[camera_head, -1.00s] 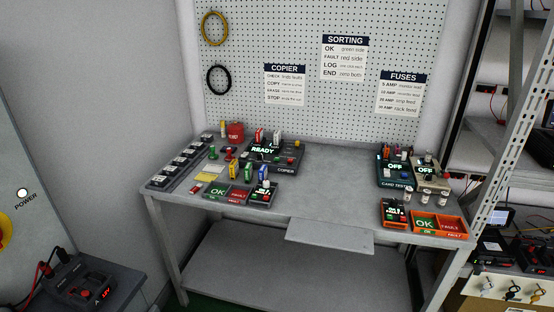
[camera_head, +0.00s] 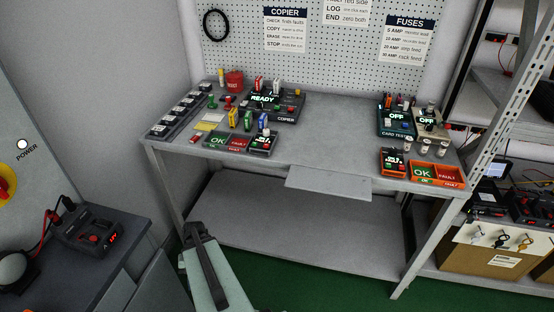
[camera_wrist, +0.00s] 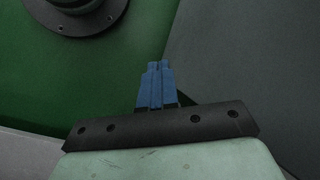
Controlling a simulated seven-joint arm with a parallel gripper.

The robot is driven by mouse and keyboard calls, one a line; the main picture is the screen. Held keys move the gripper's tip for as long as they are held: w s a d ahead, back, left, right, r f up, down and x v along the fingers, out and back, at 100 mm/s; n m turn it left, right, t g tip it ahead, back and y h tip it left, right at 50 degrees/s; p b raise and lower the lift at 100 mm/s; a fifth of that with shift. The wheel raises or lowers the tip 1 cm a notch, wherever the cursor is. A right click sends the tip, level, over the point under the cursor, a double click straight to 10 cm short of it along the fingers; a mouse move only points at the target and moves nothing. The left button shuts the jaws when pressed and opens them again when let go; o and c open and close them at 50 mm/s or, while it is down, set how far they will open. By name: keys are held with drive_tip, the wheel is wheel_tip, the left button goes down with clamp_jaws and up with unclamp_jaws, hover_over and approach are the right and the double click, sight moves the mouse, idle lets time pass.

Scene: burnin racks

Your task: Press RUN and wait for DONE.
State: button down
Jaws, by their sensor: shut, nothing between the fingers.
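No label reading RUN or DONE is legible in any view. The copier (camera_head: 287,116) on the bench has a lit display (camera_head: 262,99) reading READY, with several small upright pieces around it. The card tester (camera_head: 394,127) at the bench's right has a display reading OFF, and a second unit (camera_head: 428,122) beside it also reads OFF. My gripper shows in the wrist view with blue fingers (camera_wrist: 157,66) closed together and empty, over a green and grey background. Part of my arm shows at the bottom of the head view, low in front of the bench and well apart from the devices.
The grey bench (camera_head: 330,133) has a clear middle and a ledge (camera_head: 328,183) sticking out in front. Green OK and red FAULT bins (camera_head: 436,174) sit at its front right. A side table (camera_head: 55,262) with a device stands left, and shelving (camera_head: 500,100) stands right.

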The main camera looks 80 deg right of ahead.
drive_tip(key=w+d+r+m+t+h, duration=0.1)
drive_tip(key=w+d+r+m+t, duration=0.2)
drive_tip(key=d+r, duration=0.45)
drive_tip(key=w+d+r+m+t, duration=0.1)
drive_tip(key=w+d+r+t, duration=0.1)
drive_tip(key=w+d+r, duration=0.55)
drive_tip(key=s+d+r+t+h, duration=0.1)
drive_tip(key=d+r, duration=0.6)
drive_tip(key=s+d+r+m+t+h, duration=0.1)
drive_tip(key=s+d+r+t, duration=0.1)
drive_tip(key=d+r, duration=0.6)
drive_tip(key=s+d+r+t+h, duration=0.1)
drive_tip(key=s+d+r+t, duration=0.1)
drive_tip(key=d+r, duration=0.5)
drive_tip(key=shift+d+r+m, duration=0.25)
drive_tip(key=shift+d+m, duration=0.15)
drive_tip(key=shift+d, duration=0.25)
drive_tip(key=s+d+r+n+h, duration=0.1)
drive_tip(key=s+d+r, duration=0.15)
drive_tip(key=d, duration=0.35)
drive_tip(key=s+d+r+h, duration=0.1)
drive_tip(key=s+d+r, duration=0.15)
drive_tip(key=d, duration=0.25)
wheel_tip(320, 180, up, 6)
drive_tip(key=n+g+h, duration=0.2)
drive_tip(key=n+h, duration=0.1)
hover_over(279, 107)
drive_tip(key=shift+d, duration=0.15)
drive_tip(key=shift+f, duration=0.1)
drive_tip(key=shift+f, duration=4.35)
